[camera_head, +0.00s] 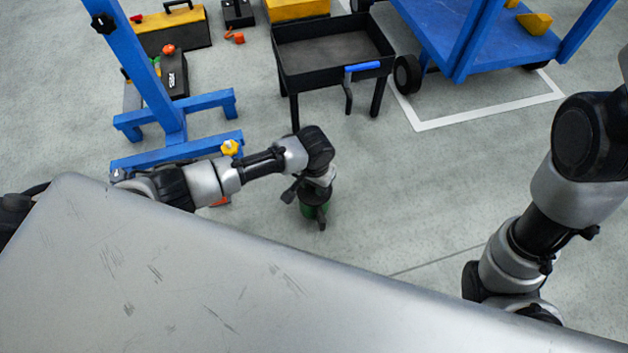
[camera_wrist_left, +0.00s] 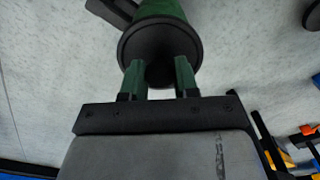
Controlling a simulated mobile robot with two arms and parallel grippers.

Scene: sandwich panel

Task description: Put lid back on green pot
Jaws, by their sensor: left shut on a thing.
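The green pot (camera_wrist_left: 160,9) shows in the wrist view just beyond my left gripper (camera_wrist_left: 158,78). A dark round lid (camera_wrist_left: 132,48) lies across its near end, between the pot and my fingers. My left gripper is shut on the middle of the lid, where a knob would be; the fingers hide most of that spot. In the head view a little of the green pot (camera_head: 308,211) shows under my left gripper (camera_head: 318,200), low over the grey floor. I cannot tell whether the lid touches the pot's rim. My right gripper is out of view.
A black tray cart (camera_head: 335,84) and a blue cart (camera_head: 440,25) stand behind. Toolboxes (camera_head: 170,35) are at the far left. The floor right of the pot is clear.

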